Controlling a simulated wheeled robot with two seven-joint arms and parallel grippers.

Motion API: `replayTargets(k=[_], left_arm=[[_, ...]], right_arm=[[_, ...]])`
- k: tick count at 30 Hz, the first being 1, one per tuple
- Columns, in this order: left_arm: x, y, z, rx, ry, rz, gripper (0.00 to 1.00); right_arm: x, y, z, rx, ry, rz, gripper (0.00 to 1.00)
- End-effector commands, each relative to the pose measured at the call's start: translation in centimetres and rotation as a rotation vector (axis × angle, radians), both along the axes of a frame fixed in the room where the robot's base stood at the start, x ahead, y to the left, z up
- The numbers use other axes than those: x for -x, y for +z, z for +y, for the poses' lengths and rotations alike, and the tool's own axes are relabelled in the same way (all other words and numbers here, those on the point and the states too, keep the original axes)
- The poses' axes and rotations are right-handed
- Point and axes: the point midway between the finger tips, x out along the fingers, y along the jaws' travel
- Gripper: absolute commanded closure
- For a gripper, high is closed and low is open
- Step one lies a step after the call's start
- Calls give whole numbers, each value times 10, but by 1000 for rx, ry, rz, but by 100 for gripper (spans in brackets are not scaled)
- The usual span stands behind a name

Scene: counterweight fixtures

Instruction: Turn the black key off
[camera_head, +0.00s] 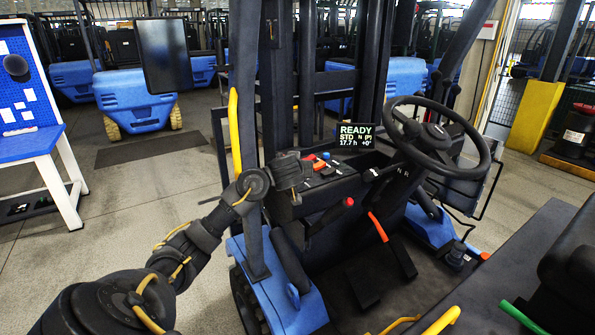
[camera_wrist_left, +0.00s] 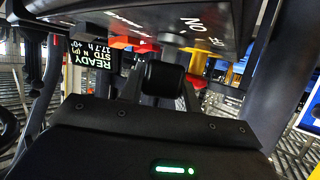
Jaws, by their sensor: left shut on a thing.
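My left gripper (camera_head: 296,190) is at the left front corner of the forklift's dash panel (camera_head: 330,180). In the left wrist view the gripper (camera_wrist_left: 163,78) reaches up to a round grey switch (camera_wrist_left: 173,39) under the panel face, beside the white "ON" lettering (camera_wrist_left: 195,23). The display (camera_head: 356,136) is lit and reads READY, STD, N (P), 17.7 h. My right gripper is in neither view.
The steering wheel (camera_head: 437,137) stands right of the display. A mast post (camera_head: 245,110) stands close beside my arm.

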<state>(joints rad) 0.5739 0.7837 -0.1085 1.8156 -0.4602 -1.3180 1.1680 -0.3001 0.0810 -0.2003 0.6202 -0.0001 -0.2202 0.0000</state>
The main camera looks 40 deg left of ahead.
Motion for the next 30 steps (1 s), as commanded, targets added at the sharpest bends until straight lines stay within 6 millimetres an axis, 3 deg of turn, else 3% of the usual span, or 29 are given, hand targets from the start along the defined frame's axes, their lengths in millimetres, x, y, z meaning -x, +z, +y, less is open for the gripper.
replayTargets(k=[1,9,15,20,30], left_arm=[[-1,-8,-1,1,28,-5,90],[2,-10,4,-2,248,-8,90],[5,-6,5,-1,418,-5,90],[6,0,6,-3,534,-1,90],[9,3,7,-2,684,2,90]], right_arm=[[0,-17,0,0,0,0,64],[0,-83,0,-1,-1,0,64],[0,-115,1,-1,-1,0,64],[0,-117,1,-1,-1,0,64],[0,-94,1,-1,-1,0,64]])
